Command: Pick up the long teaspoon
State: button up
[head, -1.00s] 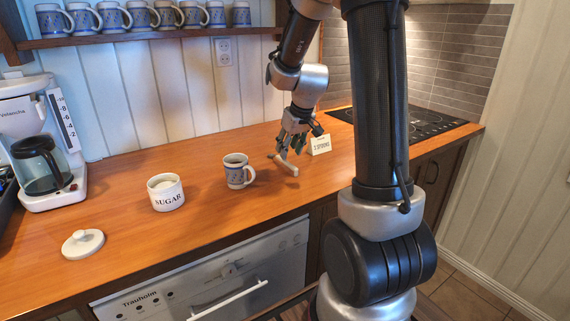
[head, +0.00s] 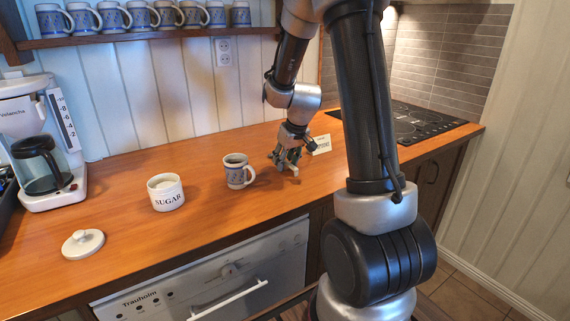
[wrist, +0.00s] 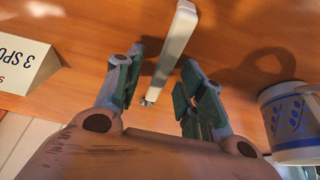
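A pale, narrow bar (wrist: 173,48) lies on the wooden counter. A small metallic tip (wrist: 147,102) shows at its near end in the wrist view; I cannot tell how much of the long teaspoon this is. In the head view only the bar's right end (head: 294,169) shows beside the fingers. My gripper (wrist: 158,68) is open, one finger on each side of the bar, with gaps visible. In the head view my gripper (head: 284,161) is low over the counter, pointing down.
A blue-patterned mug (head: 236,172) stands close left of my gripper; it is at the right edge in the wrist view (wrist: 290,122). A "3 SPOONS" card (head: 321,145) stands behind right. A sugar pot (head: 166,193), lid (head: 83,243) and coffee maker (head: 40,150) are farther left.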

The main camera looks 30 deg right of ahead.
jog(key=shift+f, duration=0.1)
grip_shut()
